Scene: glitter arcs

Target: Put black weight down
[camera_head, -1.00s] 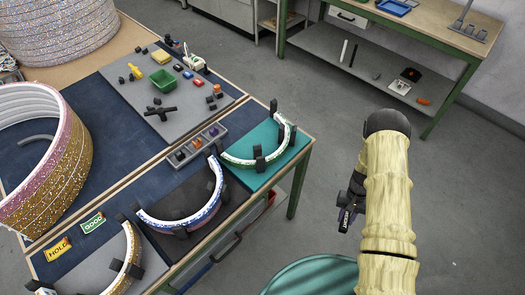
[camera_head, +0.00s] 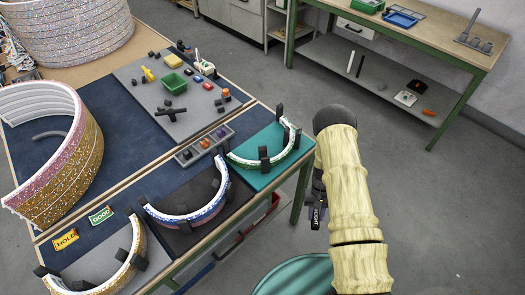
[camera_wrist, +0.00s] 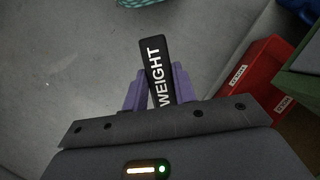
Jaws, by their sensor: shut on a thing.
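The black weight (camera_wrist: 152,62) is a dark bar with the white word "WEIGHT" on it. In the wrist view it stands between the two purple fingers of my gripper (camera_wrist: 158,88), which is shut on it. In the head view the weight (camera_head: 315,218) shows small and dark below my arm, with my gripper (camera_head: 318,186) partly hidden by the arm. The weight is held in the air over the floor, to the right of the workbench and apart from it.
The workbench (camera_head: 120,135) on the left carries arc pieces on teal (camera_head: 262,178), dark and grey mats, a parts board (camera_head: 150,75), and HOLD (camera_head: 65,239) and GOOD (camera_head: 101,215) signs. Red bins (camera_wrist: 245,75) sit below the bench. A second table (camera_head: 440,35) stands at the back right.

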